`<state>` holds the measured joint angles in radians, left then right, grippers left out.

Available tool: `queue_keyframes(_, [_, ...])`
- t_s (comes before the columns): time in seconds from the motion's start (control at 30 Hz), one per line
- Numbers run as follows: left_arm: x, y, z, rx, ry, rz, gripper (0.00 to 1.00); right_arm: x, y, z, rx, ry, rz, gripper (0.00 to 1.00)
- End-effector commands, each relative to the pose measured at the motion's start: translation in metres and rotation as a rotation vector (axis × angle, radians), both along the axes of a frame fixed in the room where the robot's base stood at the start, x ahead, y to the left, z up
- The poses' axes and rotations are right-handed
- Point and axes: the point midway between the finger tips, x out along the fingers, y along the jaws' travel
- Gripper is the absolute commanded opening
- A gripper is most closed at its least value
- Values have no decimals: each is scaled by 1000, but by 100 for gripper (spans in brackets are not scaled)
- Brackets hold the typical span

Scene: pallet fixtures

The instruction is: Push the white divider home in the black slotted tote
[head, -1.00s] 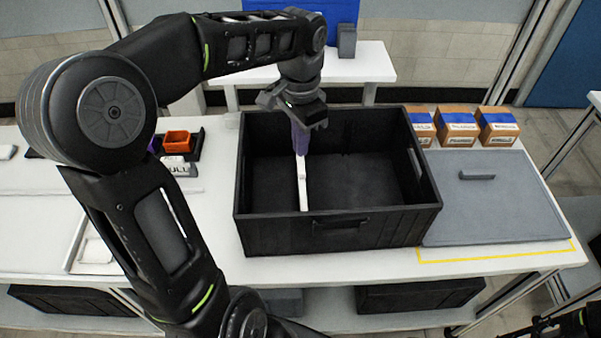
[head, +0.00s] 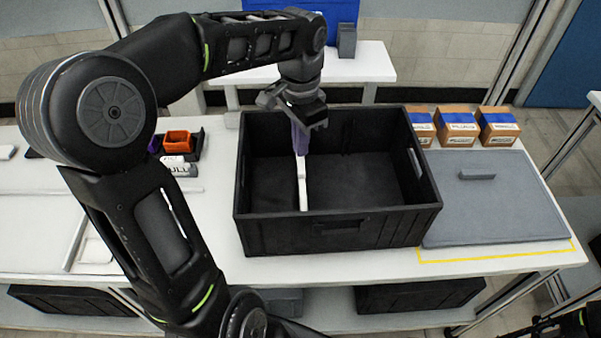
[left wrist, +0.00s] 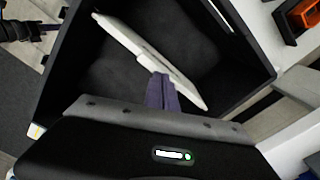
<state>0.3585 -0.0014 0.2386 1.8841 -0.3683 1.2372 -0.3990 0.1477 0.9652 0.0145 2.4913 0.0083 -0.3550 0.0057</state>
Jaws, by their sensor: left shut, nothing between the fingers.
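The black slotted tote (head: 338,232) stands open on the white table. The white divider (head: 302,190) stands in it, running front to back left of the middle; it also shows in the left wrist view (left wrist: 122,39). My left gripper (head: 300,150) is shut and empty, with its purple fingers over the far part of the divider's top edge. In the left wrist view the fingertips (left wrist: 160,78) appear at that edge; whether they press on it I cannot tell. The divider's lower edge and slots are hidden. My right gripper (left wrist: 45,28) shows small at the left wrist view's corner, its opening unclear.
A grey panel with a handle (head: 490,205) lies right of the tote. Several cartons with blue tops (head: 458,130) stand behind it. An orange bin (head: 178,141) sits in a dark tray to the left. A white bench (head: 375,65) stands behind.

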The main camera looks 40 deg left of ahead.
Motion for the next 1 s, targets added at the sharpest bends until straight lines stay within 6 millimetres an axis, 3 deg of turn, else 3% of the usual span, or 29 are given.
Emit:
queue_keyframes(0.57, [0,0,-17,0,0,0,0,0,0,-13,0,0,0,0])
queue_keyframes(1.0, [0,0,-10,0,0,0,0,0,0,-7,0,0,0,0])
